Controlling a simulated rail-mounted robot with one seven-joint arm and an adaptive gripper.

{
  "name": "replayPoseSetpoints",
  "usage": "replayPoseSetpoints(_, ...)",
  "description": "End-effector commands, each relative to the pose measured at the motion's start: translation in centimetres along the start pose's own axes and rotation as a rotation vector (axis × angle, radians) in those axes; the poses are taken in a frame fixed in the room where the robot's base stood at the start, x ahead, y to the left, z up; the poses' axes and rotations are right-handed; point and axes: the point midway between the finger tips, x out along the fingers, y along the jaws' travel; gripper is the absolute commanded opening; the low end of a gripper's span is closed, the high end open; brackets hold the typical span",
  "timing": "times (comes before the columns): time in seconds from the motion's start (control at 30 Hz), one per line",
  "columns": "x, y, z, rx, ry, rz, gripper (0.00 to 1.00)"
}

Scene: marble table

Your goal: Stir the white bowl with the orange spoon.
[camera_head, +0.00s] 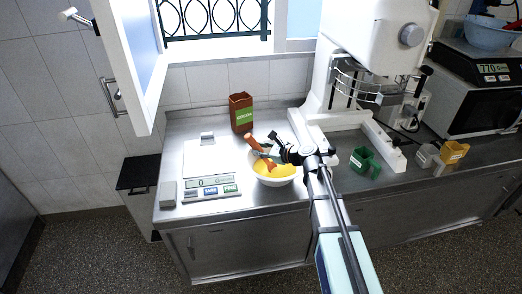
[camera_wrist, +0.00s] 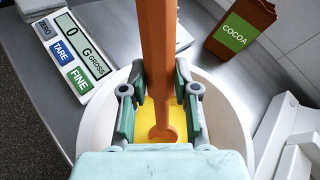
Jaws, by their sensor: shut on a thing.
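The white bowl (camera_head: 287,183) stands on the metal counter with yellow contents (camera_head: 266,170) inside; its rim also shows in the wrist view (camera_wrist: 95,125). My gripper (camera_head: 277,151) is above the bowl. In the wrist view my gripper (camera_wrist: 160,75) has its green and grey fingers on either side of the orange spoon (camera_wrist: 158,40), shut on it. The spoon also shows tilted in the head view (camera_head: 253,144), its lower part reaching into the bowl at the yellow contents. How deep it dips is hard to tell.
A scale (camera_head: 205,188) stands left of the bowl. A brown cocoa box (camera_head: 240,112) stands behind it. A large white mixer-like machine (camera_head: 322,95) stands to the right, with green (camera_head: 366,162) and yellow (camera_head: 455,151) containers beyond. An open window panel (camera_head: 133,50) hangs at the left.

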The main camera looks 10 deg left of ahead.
Motion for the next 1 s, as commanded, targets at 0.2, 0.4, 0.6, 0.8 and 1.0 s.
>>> replayPoseSetpoints(0.2, -0.4, -0.4, 1.9, -0.001, -0.001, -0.001, 0.0)
replayPoseSetpoints(0.4, -0.7, -0.7, 3.3, -0.001, -0.001, -0.001, 0.0)
replayPoseSetpoints(0.6, -0.9, -0.9, 4.7, -0.001, 0.0, 0.0, 0.0)
replayPoseSetpoints(0.8, -1.1, -1.1, 6.1, -0.001, 0.0, 0.0, 0.0)
replayPoseSetpoints(1.0, -1.4, -1.4, 7.4, -0.001, 0.0, -0.001, 0.0)
